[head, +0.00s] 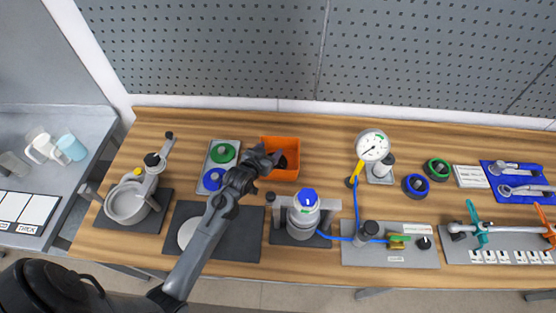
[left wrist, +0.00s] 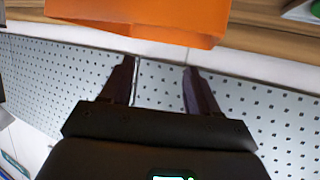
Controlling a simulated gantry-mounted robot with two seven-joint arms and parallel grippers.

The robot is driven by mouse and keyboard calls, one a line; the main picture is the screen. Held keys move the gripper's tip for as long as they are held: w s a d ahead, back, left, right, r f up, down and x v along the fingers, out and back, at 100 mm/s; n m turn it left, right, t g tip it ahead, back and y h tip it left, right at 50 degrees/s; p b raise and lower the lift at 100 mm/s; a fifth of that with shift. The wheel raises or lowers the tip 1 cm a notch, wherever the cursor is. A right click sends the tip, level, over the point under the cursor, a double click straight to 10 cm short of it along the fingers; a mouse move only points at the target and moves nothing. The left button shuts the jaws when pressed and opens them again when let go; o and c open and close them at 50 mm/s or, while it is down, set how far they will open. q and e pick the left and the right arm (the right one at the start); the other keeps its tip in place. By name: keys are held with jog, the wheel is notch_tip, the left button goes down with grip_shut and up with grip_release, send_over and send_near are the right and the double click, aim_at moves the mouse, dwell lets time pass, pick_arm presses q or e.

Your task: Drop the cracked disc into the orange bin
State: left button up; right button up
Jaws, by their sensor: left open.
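The orange bin (head: 290,143) stands toward the back of the wooden table, left of centre. My left gripper (head: 268,153) is at the bin's left side, over its edge. In the left wrist view its two fingers (left wrist: 160,85) are spread with nothing between them, and the orange bin (left wrist: 140,18) shows at the top. A dark patch (head: 283,163) lies inside the bin; I cannot tell whether it is the cracked disc, a finger or shadow. No crack can be made out on any disc. My right gripper is not in view.
A grey tray (head: 231,151) with a green disc (head: 223,153) and a blue disc (head: 213,179) is left of the bin. A pale disc (head: 187,233) lies on a dark mat, partly behind my arm. A blue-topped drum (head: 304,216) stands in front of the bin.

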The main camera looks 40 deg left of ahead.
pick_arm(q)
jog(key=v, duration=0.8)
jog(key=shift+s+r, duration=0.2)
jog(key=shift+s, duration=0.05)
